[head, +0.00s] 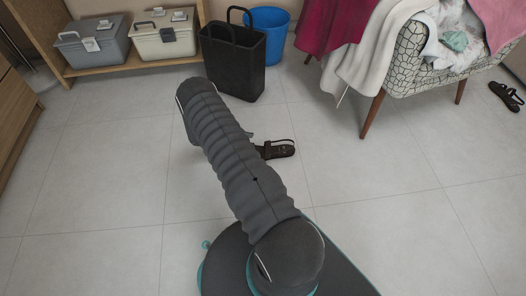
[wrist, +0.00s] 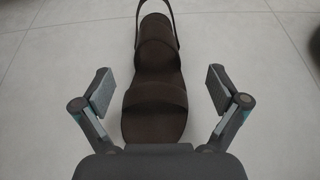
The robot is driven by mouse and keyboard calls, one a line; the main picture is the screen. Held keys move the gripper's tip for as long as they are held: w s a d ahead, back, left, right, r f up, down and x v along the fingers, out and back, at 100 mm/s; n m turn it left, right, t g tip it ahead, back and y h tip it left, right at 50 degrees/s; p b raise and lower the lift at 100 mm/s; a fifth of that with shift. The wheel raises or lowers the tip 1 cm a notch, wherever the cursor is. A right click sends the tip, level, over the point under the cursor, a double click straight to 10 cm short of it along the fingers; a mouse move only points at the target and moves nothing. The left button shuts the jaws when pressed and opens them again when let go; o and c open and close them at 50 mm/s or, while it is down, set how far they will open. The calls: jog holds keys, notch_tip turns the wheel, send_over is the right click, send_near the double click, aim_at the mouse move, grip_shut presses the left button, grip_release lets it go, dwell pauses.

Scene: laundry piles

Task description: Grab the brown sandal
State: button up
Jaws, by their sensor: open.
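A brown sandal (wrist: 154,92) lies on the tiled floor and runs up the middle of the wrist view, with its strap loop at the top. My gripper (wrist: 160,90) is open, with one finger on each side of the sandal and floor showing between each finger and the sandal. In the head view the sandal (head: 277,149) shows just right of my arm, which hides part of it. My gripper is mostly hidden behind my arm there. A second dark sandal (head: 506,97) lies on the floor at the far right.
A patterned chair (head: 408,67) heaped with clothes stands at the back right, its wooden legs on the floor. A black bag (head: 233,62) and a blue bin (head: 268,40) stand behind my arm. Two toolboxes sit on a low wooden shelf (head: 135,66). Floor around the near sandal is clear.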

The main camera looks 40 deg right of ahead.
aim_at(266, 147)
jog(key=shift+w+f+x, duration=0.1)
jog(key=shift+w+x, duration=0.05)
jog(key=shift+x, duration=1.65)
jog(key=shift+w+f+x, duration=0.1)
jog(key=shift+w+x, duration=0.1)
jog(key=shift+x, duration=1.65)
jog(key=c, duration=1.4)
